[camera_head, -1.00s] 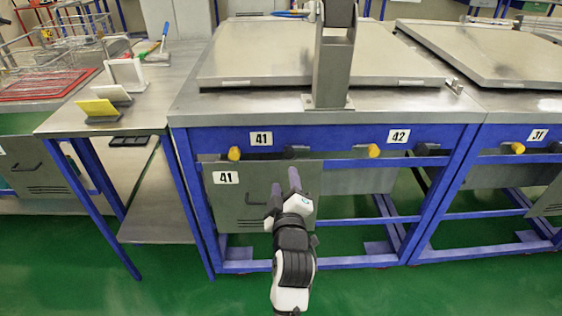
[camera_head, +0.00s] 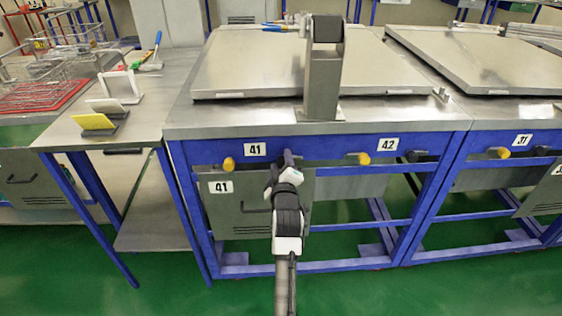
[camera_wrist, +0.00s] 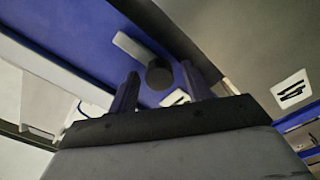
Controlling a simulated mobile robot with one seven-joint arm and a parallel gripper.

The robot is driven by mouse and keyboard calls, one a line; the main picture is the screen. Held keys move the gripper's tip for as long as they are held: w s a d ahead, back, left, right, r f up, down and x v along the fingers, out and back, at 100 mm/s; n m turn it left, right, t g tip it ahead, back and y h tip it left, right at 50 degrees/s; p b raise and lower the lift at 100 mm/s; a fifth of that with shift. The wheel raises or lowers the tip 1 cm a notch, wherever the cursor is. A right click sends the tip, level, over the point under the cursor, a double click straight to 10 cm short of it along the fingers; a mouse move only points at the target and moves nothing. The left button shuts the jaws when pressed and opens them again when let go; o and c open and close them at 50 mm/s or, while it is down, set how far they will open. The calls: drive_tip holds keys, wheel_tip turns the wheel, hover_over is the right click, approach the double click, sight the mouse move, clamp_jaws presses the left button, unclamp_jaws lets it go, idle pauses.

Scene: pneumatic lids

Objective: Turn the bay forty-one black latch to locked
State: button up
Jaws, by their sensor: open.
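The bay forty-one black latch shows in the wrist view as a round dark knob (camera_wrist: 159,74) on the blue rail, between my two fingers. A pale grey bar (camera_wrist: 130,46) lies beside it, and I cannot tell whether it belongs to the latch. In the head view my gripper (camera_head: 281,167) hides the latch, right of the white 41 label (camera_head: 255,149). My gripper also shows in the wrist view (camera_wrist: 158,80), with fingers apart on either side of the knob. I cannot tell if they touch it. The latch's turned state is not clear.
A yellow knob (camera_head: 229,164) is left of the latch; another yellow knob (camera_head: 360,158) and a black knob (camera_head: 414,156) sit below label 42 (camera_head: 388,145). A grey panel marked 41 (camera_head: 225,209) hangs below the rail. A metal post (camera_head: 322,85) stands on the table.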

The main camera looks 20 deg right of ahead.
drive_tip(key=shift+w, duration=0.15)
drive_tip(key=shift+c, duration=0.2)
drive_tip(key=c, duration=0.9)
